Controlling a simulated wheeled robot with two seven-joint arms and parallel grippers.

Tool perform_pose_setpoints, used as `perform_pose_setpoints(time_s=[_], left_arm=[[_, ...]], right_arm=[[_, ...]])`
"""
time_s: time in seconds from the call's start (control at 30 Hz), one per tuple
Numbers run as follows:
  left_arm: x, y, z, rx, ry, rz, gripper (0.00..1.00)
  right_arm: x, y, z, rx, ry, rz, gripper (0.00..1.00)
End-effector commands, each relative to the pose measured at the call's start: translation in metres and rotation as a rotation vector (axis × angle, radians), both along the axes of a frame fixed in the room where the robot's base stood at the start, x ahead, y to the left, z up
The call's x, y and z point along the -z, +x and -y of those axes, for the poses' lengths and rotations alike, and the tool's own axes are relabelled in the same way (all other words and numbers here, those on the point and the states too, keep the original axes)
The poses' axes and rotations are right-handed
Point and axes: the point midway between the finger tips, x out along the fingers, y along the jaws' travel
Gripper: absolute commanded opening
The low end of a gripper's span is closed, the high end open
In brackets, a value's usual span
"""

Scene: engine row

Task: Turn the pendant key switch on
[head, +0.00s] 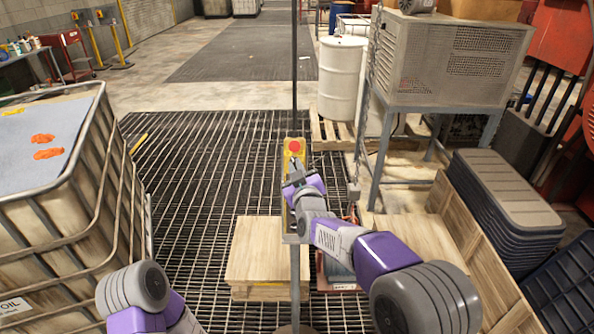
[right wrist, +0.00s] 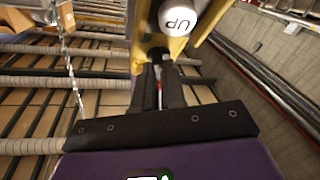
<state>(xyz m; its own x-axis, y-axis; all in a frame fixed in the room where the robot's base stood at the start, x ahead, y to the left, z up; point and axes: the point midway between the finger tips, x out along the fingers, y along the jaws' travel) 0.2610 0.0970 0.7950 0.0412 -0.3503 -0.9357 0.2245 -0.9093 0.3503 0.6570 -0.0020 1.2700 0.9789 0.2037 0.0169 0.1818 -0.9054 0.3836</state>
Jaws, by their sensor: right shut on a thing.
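The yellow pendant (head: 286,158) hangs in the middle of the head view, with a red button (head: 295,146) near its top. My right gripper (head: 296,172) is at the pendant's front face, below the red button. In the right wrist view the yellow pendant (right wrist: 176,47) shows at the top, with a white button marked UP (right wrist: 180,17). There my right gripper's dark fingers (right wrist: 159,72) are close together, shut on a small part at the pendant's face, seemingly the key switch. The fingers mostly hide it, so its turn position cannot be told. My left gripper is out of view.
A dark vertical pole (head: 294,60) rises above the pendant. A caged tank (head: 100,190) stands at left. A wooden crate (head: 268,250) sits below on the grating. A grey metal cabinet (head: 450,62) on legs and a white drum (head: 341,80) stand at right. The grating left of the pendant is clear.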

Motion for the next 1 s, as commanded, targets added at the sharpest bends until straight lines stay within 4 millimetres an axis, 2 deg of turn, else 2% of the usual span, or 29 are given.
perform_pose_setpoints(time_s=[0.2, 0.37, 1.0], left_arm=[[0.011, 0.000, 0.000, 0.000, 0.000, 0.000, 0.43], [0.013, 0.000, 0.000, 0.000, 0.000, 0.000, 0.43], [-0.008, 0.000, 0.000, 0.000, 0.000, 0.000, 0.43]], right_arm=[[0.003, 0.000, -0.003, 0.066, 0.145, 0.000, 0.00], [0.002, -0.001, -0.005, 0.131, 0.279, 0.000, 0.00], [-0.001, 0.000, -0.011, 0.360, 0.762, -0.002, 0.00]])
